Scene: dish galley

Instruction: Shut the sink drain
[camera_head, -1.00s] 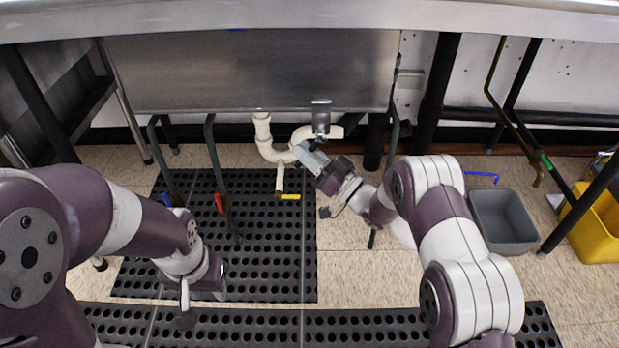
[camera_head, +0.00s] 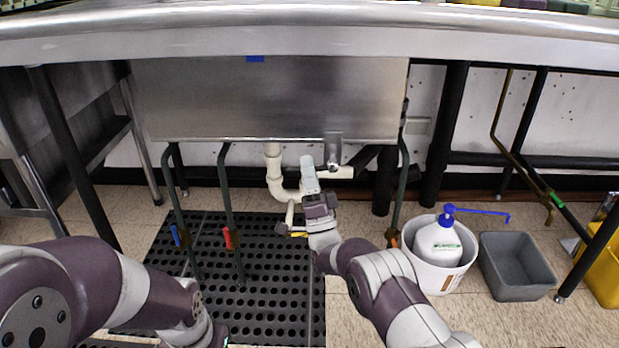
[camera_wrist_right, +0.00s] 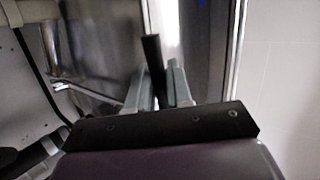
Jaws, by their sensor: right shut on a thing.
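The steel sink basin (camera_head: 270,95) hangs under the counter, with a metal drain fitting (camera_head: 333,150) at its lower right edge. A cream drain pipe (camera_head: 274,170) bends below it. My right gripper (camera_head: 307,170) is just left of the fitting, pointing up at the basin's underside. In the right wrist view its fingers (camera_wrist_right: 158,88) are closed around a dark bar-like handle (camera_wrist_right: 152,58), apparently the drain lever. The lever is hidden in the head view. My left arm reaches the bottom edge at left; its fingers are cut off.
Red (camera_head: 227,238) and blue (camera_head: 175,235) valve handles sit on pipes at left. A white bucket (camera_head: 437,275) holding a pump bottle (camera_head: 437,242) and a grey bin (camera_head: 516,268) stand at right. A perforated black mat (camera_head: 270,290) covers the floor.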

